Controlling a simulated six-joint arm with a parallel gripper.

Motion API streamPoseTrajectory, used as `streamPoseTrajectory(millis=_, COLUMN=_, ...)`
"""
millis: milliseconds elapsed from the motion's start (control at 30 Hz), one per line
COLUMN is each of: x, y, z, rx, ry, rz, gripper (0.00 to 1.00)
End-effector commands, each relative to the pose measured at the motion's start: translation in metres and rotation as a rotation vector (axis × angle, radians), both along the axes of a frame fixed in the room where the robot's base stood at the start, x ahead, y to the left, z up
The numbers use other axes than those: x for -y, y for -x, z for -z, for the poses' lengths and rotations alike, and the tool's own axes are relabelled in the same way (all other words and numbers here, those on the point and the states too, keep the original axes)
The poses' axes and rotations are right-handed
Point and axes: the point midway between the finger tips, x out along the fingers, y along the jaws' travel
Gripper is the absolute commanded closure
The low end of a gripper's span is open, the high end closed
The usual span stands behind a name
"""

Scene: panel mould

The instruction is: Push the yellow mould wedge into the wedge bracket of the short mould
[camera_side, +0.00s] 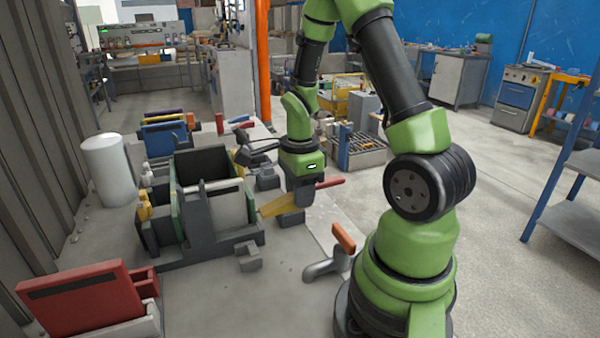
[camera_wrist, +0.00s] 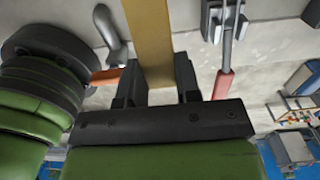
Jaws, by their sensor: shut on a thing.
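The yellow mould wedge (camera_side: 277,205) sticks out to the left from below my gripper (camera_side: 299,190) in the side view. In the wrist view the wedge (camera_wrist: 149,28) runs straight away from my gripper (camera_wrist: 158,84), whose fingers are closed around its near end, beside a grey block. The mould (camera_side: 213,213), a box of dark green and grey panels, stands left of the wedge tip. A gap shows between the tip and the mould. I cannot clearly make out the wedge bracket in either view.
A grey clamp with an orange handle (camera_side: 343,237) stands right of the mould; its handle (camera_wrist: 105,77) shows in the wrist view. A red-handled clamp (camera_wrist: 226,70) lies on the other side. A red panel box (camera_side: 80,298) sits front left; a white cylinder (camera_side: 108,170) stands behind.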

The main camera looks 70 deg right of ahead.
Motion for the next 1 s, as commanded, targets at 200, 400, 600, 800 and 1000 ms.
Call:
streamPoseTrajectory(millis=200, x=0.0, y=0.0, z=0.032, rx=-0.002, ry=-0.001, rz=-0.002, gripper=1.0)
streamPoseTrajectory(millis=400, x=0.0, y=0.0, z=0.037, rx=0.001, ry=0.001, rz=-0.002, gripper=1.0)
streamPoseTrajectory(millis=600, x=0.0, y=0.0, z=0.037, rx=0.001, ry=0.001, rz=-0.002, gripper=1.0)
streamPoseTrajectory(millis=800, x=0.001, y=0.001, z=0.042, rx=0.0, ry=0.0, rz=-0.002, gripper=1.0)
streamPoseTrajectory(millis=1000, x=0.0, y=0.002, z=0.061, rx=-0.003, ry=-0.001, rz=-0.002, gripper=1.0)
